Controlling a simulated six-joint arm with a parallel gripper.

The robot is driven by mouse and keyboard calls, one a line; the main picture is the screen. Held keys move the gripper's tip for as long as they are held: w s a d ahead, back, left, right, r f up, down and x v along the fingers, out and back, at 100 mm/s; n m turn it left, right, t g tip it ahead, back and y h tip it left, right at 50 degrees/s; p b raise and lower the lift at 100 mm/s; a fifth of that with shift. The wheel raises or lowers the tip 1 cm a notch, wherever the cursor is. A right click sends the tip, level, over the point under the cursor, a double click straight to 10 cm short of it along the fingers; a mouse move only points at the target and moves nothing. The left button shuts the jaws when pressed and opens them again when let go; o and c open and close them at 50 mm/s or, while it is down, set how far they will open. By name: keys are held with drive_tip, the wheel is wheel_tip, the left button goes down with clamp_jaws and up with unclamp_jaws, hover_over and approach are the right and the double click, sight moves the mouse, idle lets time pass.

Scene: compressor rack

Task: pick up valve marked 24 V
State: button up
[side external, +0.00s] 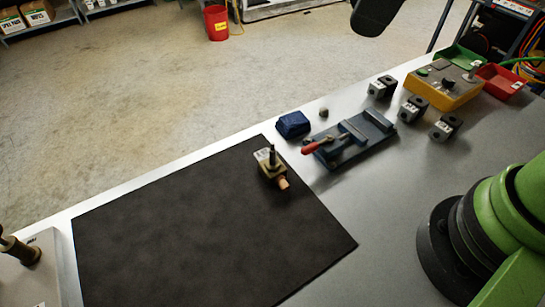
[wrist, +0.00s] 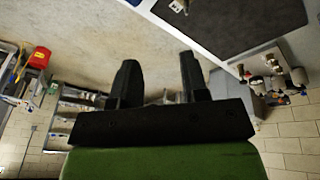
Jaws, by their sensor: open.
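Three small black valves with pale grey labelled blocks stand in a loose row at the right of the table in the side view: the far one (side external: 382,88), the middle one (side external: 413,108) and the near one (side external: 445,128). Their labels are too small to read, so I cannot tell which is marked 24 V. A brass fitting with a dark stem and a white tag (side external: 270,168) is on the black mat. My gripper (wrist: 158,58) is open and empty in the wrist view, well away from the table surface. The three valves cannot be made out there.
The black mat (side external: 200,230) covers much of the table. A blue vise with a red handle (side external: 352,137), a dark blue block (side external: 293,124), a yellow control box (side external: 443,83), and red (side external: 501,80) and green (side external: 458,57) trays crowd the right side around the valves.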

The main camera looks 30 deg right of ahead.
sight(272, 143)
drive_tip(key=w+a+f+n+h, duration=0.1)
drive_tip(key=a+f+n, duration=0.2)
drive_tip(key=f, duration=0.3)
drive_tip(key=w+a+f+n+g+h, duration=0.1)
drive_tip(key=w+a+f+n, duration=0.1)
drive_tip(key=f+n, duration=0.3)
drive_tip(key=w+a+f+n+g+h, duration=0.1)
drive_tip(key=w+a+f+n, duration=0.1)
drive_tip(key=a+f+n, duration=0.2)
drive_tip(key=shift+a+f+n, duration=0.15)
drive_tip(key=shift+f+n, duration=0.05)
drive_tip(key=shift+f, duration=0.5)
drive_tip(key=shift+a+f+n, duration=0.15)
drive_tip(key=shift+f+n, duration=0.05)
drive_tip(key=shift+f, duration=0.45)
drive_tip(key=f, duration=0.6)
drive_tip(key=shift+w+d, duration=0.1)
drive_tip(key=shift+d, duration=0.2)
clamp_jaws()
